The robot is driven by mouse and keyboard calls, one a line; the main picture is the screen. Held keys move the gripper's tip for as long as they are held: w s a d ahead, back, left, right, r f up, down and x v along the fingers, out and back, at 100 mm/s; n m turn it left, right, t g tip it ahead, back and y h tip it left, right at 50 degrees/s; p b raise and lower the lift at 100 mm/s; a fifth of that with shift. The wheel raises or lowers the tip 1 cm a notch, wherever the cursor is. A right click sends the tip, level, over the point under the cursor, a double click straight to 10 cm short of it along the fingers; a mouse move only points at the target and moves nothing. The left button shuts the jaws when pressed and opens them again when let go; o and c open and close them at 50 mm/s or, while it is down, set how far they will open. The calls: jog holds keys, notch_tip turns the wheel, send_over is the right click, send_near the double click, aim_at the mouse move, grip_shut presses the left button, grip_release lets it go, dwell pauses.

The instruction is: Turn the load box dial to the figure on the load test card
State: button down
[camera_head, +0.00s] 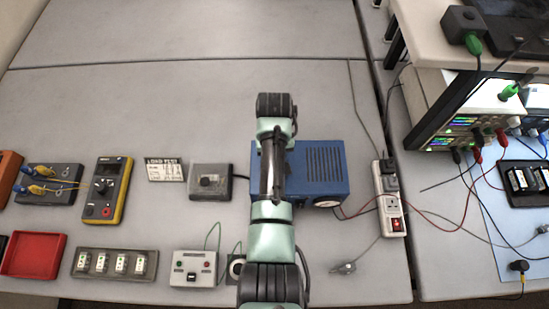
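The load test card (165,170) lies flat on the table left of centre, with "LOAD TEST" printed in its dark heading. The lines below are too small to read. The knob's setting cannot be made out. My arm reaches up the middle of the picture, right of the grey box and over a blue box (322,168). My gripper's fingers do not show.
Left of the card are a yellow meter (107,188), a grey block with leads (50,184) and a red tray (34,255). A cell holder (115,263) and a switch box (193,267) lie in front. A power strip (389,198) stands right. The table's back is clear.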

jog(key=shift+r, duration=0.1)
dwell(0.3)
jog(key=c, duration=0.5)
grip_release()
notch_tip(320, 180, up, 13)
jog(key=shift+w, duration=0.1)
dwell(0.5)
